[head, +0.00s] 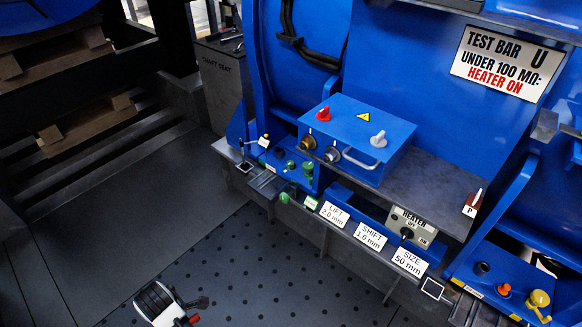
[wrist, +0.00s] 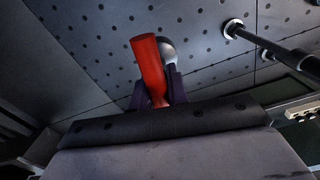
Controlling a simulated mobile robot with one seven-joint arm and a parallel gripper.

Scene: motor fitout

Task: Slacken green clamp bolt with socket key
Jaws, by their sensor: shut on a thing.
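My gripper (wrist: 160,92) is shut on a red-handled tool, which looks like the socket key (wrist: 150,68). In the head view the red end of the key (head: 193,320) shows at the bottom edge, beside my dark and white wrist. Its working end cannot be made out. Several green parts sit at the left of the blue machine's front: an upright green part (head: 307,169), a small green knob (head: 290,164) and a green round piece (head: 284,198) on the front edge. I cannot tell which is the clamp bolt. My gripper is well below and left of them, apart.
A blue box (head: 357,135) with red and white knobs stands on the grey ledge. A heater switch box (head: 411,227) and labels line the front. A black rod with a bright end (wrist: 270,45) shows right in the wrist view. The dotted floor (head: 270,265) is clear.

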